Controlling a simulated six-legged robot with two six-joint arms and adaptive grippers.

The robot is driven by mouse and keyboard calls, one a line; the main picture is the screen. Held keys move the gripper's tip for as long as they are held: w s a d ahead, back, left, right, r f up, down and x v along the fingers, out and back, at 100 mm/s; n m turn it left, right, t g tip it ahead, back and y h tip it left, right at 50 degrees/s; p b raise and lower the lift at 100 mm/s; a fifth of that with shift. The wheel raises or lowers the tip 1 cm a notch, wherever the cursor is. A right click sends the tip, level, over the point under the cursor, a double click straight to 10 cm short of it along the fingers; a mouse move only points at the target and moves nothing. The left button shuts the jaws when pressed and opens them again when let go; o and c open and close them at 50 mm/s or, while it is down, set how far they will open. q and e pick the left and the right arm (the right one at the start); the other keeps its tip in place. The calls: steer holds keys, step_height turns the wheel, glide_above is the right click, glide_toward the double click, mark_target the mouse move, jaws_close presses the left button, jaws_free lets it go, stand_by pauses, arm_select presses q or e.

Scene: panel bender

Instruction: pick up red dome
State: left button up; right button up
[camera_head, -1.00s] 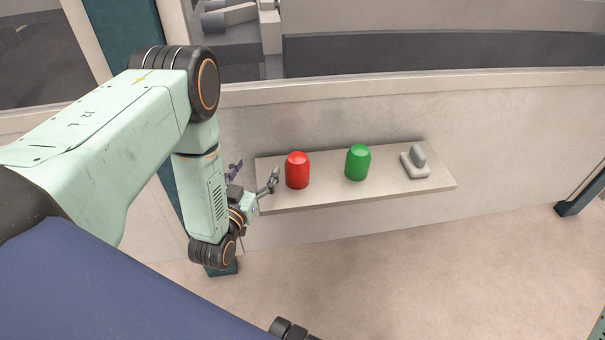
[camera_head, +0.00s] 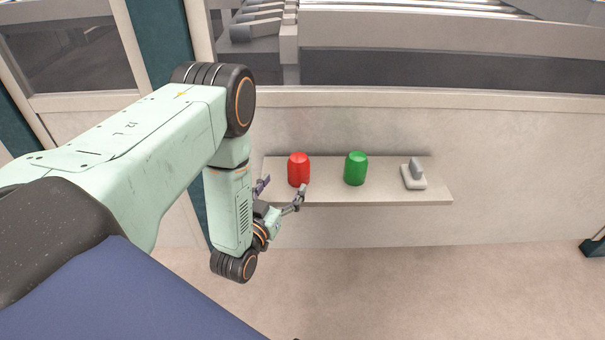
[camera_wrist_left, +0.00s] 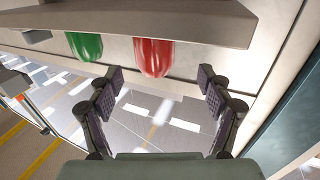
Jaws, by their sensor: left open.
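The red dome (camera_head: 298,169) stands upright at the left part of a narrow pale shelf (camera_head: 400,196). My left gripper (camera_head: 283,188) is open and empty at the shelf's left front, just short of the red dome; one finger shows close in front of the dome's base. In the left wrist view the red dome (camera_wrist_left: 153,57) appears upside down under the shelf edge, beyond the gap between the two spread fingers (camera_wrist_left: 158,100). Nothing is between the fingers. My right gripper is not in view.
A green dome (camera_head: 356,168) stands on the shelf right of the red one; it also shows in the left wrist view (camera_wrist_left: 84,46). A grey switch on a pale base (camera_head: 414,176) sits further right. A pale wall panel (camera_head: 500,140) rises behind the shelf.

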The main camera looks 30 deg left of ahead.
mark_target(293, 175)
arm_select(q)
steer(key=shift+s+d, duration=0.1)
steer(key=shift+d, duration=0.2)
steer(key=shift+w+d, duration=0.1)
steer(key=shift+w, duration=0.35)
steer(key=w+b, duration=0.1)
steer(key=w, duration=0.1)
steer(key=w+a+b, duration=0.1)
steer(key=w, duration=0.3)
steer(key=shift+w+a+f+b, duration=0.15)
steer(key=shift+f+b, duration=0.1)
steer(key=shift+b, duration=0.15)
steer(key=shift+w+a, duration=0.1)
steer(key=shift+w, duration=0.25)
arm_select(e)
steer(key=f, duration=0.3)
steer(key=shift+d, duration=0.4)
arm_select(q)
steer(key=shift+r, duration=0.1)
steer(key=c, duration=1.3)
steer(key=shift+o, duration=0.2)
